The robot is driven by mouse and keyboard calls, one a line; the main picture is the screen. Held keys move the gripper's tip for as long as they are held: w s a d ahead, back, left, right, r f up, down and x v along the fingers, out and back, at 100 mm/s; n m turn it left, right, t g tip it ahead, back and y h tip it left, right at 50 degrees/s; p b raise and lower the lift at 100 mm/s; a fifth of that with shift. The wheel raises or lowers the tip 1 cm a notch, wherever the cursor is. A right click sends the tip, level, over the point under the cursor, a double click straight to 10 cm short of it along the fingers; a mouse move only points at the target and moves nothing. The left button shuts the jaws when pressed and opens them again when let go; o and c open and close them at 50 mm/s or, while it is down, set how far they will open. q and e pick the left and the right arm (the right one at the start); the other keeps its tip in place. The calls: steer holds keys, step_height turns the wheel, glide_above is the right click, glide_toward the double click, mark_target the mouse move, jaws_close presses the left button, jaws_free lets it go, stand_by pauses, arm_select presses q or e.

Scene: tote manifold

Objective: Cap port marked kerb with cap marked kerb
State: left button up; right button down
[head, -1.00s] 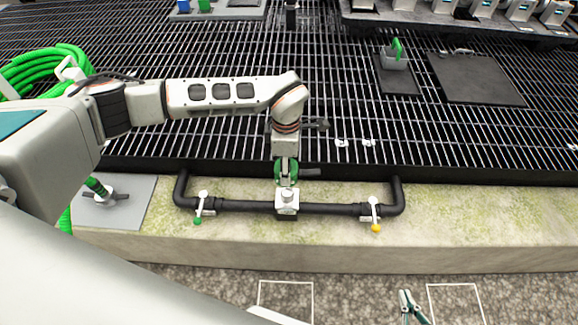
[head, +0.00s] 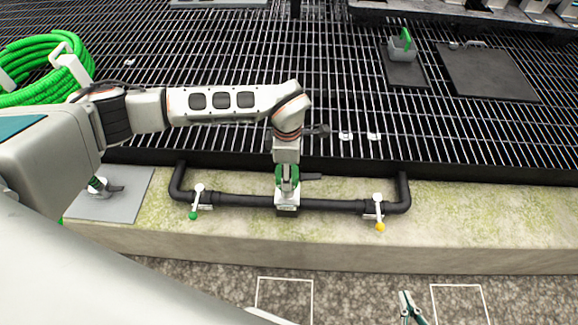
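The black pipe manifold (head: 330,205) lies along the concrete ledge, with a central fitting (head: 288,204) standing up from its middle. My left gripper (head: 288,188) points down over this fitting, at or touching its top. Green parts show around its fingers, but whether it holds a cap is hidden. A valve with a white lever and green knob (head: 193,215) sits left of the fitting, and one with a yellow knob (head: 380,227) sits right of it. My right gripper (head: 410,307) shows small at the bottom edge. No "kerb" marking is readable.
Black grating (head: 220,140) spreads behind the ledge, with small white pieces (head: 345,136) on it. A green hose coil (head: 45,70) lies at the left. A grey plate (head: 135,190) with a fitting lies on the ledge's left. The ledge's right (head: 490,220) is clear.

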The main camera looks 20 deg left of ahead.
arm_select(q)
steer(key=shift+f+b, duration=0.6)
steer(key=shift+f, duration=2.7)
steer(key=o, duration=1.3)
steer(key=shift+f, duration=0.1)
